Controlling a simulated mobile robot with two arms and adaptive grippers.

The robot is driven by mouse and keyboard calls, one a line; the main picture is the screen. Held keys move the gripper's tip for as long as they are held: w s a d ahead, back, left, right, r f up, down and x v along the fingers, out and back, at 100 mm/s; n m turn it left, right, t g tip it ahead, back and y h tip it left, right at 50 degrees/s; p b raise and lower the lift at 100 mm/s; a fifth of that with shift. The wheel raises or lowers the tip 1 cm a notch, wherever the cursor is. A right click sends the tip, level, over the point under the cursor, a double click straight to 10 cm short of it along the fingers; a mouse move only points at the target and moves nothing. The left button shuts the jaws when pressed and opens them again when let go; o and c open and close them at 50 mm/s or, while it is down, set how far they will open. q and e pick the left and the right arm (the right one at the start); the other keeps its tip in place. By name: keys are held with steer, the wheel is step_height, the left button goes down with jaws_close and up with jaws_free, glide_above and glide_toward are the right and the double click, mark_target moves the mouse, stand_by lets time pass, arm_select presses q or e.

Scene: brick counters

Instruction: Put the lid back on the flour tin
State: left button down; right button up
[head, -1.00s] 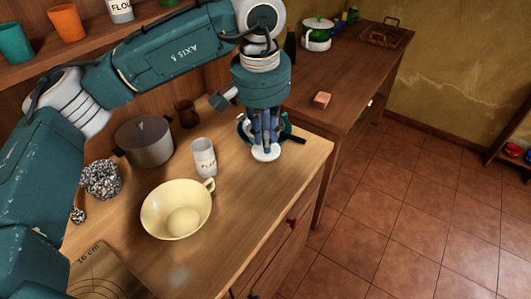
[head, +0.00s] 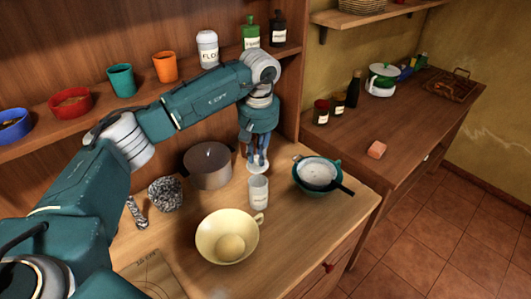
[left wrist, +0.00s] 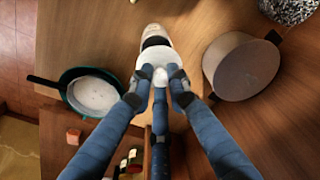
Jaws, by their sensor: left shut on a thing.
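The flour tin (head: 259,193) is a small grey-white cylinder, upright on the wooden counter behind the yellow bowl. In the left wrist view the tin (left wrist: 155,36) shows just beyond the lid and is partly hidden by it. The white round lid (head: 258,169) is in my left gripper (head: 257,160), which is shut on its knob. In the left wrist view the lid (left wrist: 147,62) shows under the fingertips (left wrist: 159,80). In the head view the lid appears just above the tin's rim; its exact height and offset are unclear. My right gripper is not in view.
A pale yellow bowl (head: 216,243) stands in front of the tin. A grey pot (head: 208,170) is left, and a teal pan with a white sieve (head: 318,175) is right. A shelf (head: 180,88) with cups and jars, including another flour-labelled jar (head: 208,50), runs behind my arm.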

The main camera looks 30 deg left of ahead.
arm_select(q)
steer(key=shift+f+b, duration=1.75)
steer(key=shift+f, duration=1.3)
steer(key=shift+r, duration=0.1)
steer(key=shift+f+b, duration=0.2)
steer(key=shift+b, duration=0.15)
steer(key=c, duration=1.6)
jaws_free()
steer(key=shift+o, duration=0.3)
steer(key=o, duration=0.4)
steer(key=shift+o, duration=0.2)
